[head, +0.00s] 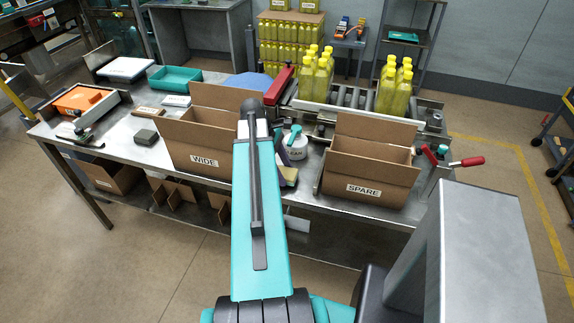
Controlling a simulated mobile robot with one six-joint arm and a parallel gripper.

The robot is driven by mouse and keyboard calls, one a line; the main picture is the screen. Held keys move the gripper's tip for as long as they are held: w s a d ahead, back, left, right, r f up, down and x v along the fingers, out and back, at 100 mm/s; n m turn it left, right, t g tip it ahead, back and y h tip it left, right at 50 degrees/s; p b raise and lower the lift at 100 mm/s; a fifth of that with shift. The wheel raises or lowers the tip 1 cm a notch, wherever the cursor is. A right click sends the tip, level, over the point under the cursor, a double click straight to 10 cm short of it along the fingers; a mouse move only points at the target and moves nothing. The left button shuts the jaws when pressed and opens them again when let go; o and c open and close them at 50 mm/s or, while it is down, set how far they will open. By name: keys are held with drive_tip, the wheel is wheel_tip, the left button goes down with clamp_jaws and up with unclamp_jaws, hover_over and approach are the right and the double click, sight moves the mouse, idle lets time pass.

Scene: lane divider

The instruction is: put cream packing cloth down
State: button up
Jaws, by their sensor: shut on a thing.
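My teal arm reaches up the middle of the picture over the workbench, and its far end is near the box marked WIDE. I cannot pick out the cream packing cloth for certain. A small cream and dark item (288,177) shows just right of my arm at the bench's front, partly covered, and I cannot tell what it is. The open cardboard box marked WIDE (205,161) stands left of my arm. The open box marked SPARE (368,190) stands to the right.
A white tub marked CLEAN (296,147) sits between the boxes. Yellow bottles (394,92) stand on the roller conveyor (345,97) behind. A teal tray (174,79), a white tray (125,69) and an orange item (84,100) are at the left of the metal bench (117,143). A red-handled clamp (465,162) juts out at right.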

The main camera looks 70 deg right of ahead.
drive_tip(key=shift+w+d+r+p, duration=0.15)
drive_tip(key=shift+d+p, duration=0.85)
drive_tip(key=shift+d, duration=1.2)
drive_tip(key=shift+a+f+p, duration=0.2)
drive_tip(key=shift+f+p, duration=0.1)
drive_tip(key=shift+f, duration=0.45)
drive_tip(key=shift+f, duration=0.15)
drive_tip(key=o, duration=0.9)
drive_tip(key=shift+o, duration=0.2)
drive_tip(key=shift+r, duration=0.2)
drive_tip(key=b+v, duration=0.3)
drive_tip(key=v, duration=0.9)
drive_tip(key=shift+b, duration=0.3)
